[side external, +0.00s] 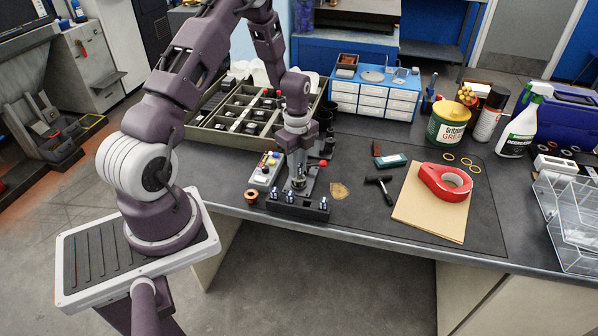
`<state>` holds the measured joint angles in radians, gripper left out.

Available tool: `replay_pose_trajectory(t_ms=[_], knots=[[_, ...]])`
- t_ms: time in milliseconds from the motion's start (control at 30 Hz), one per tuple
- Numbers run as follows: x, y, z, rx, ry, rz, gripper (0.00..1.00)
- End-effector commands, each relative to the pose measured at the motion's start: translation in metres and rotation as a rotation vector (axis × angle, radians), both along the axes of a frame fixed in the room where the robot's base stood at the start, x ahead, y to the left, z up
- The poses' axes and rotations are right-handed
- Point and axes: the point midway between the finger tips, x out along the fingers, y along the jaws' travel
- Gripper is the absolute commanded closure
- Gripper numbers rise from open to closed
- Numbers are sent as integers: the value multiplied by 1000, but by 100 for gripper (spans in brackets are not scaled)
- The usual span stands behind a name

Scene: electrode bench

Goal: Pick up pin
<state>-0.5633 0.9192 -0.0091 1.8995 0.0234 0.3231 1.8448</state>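A dark block (297,208) lies along the front edge of the bench. Several small shiny metal pins (323,204) stand upright in a row along it. Which of them is the task's pin cannot be told from this view. My gripper (298,184) points down just behind the middle of the row, over a small metal fixture. Its fingertips are small and blend with the metal around them, so I cannot tell whether they are open, shut or touching a pin.
A small control box (265,170) with coloured buttons and a copper-coloured ring (251,196) are left of the block. A divided parts tray (225,128) is behind.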

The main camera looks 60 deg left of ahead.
Motion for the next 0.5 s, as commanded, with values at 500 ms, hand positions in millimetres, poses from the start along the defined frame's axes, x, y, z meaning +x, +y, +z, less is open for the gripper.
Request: replay_pose_trajectory(t_ms=[500], knots=[[1, 1, 24, 3, -6, -1, 100]])
